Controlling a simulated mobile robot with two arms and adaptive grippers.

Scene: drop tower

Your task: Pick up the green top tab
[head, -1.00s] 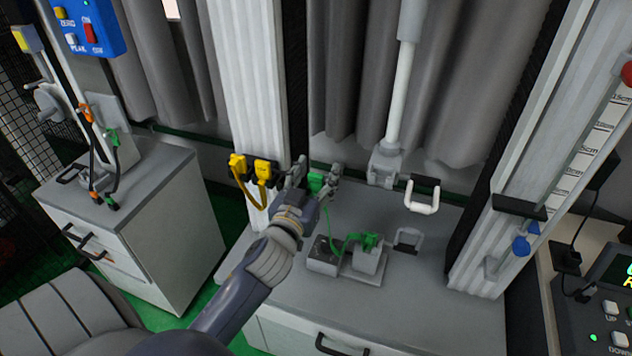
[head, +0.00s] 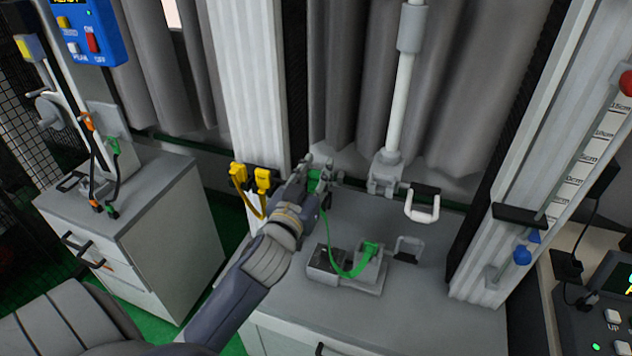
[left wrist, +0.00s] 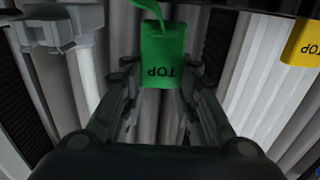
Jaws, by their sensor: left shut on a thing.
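The green top tab (left wrist: 161,58) is marked TOP and sits between the two fingers of my left gripper (left wrist: 158,92) in the left wrist view. In the head view the left gripper (head: 318,180) is shut on the green tab (head: 314,182), in the air above the grey cabinet. A green strap runs from the tab down to a second green piece (head: 371,248) on a grey block on the cabinet top. My right gripper is not in view.
Yellow tabs (head: 250,178) hang on the white column left of the gripper; one yellow TOP tab (left wrist: 303,45) shows in the wrist view. A white handle (head: 422,206) and a vertical rod (head: 400,100) stand to the right.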

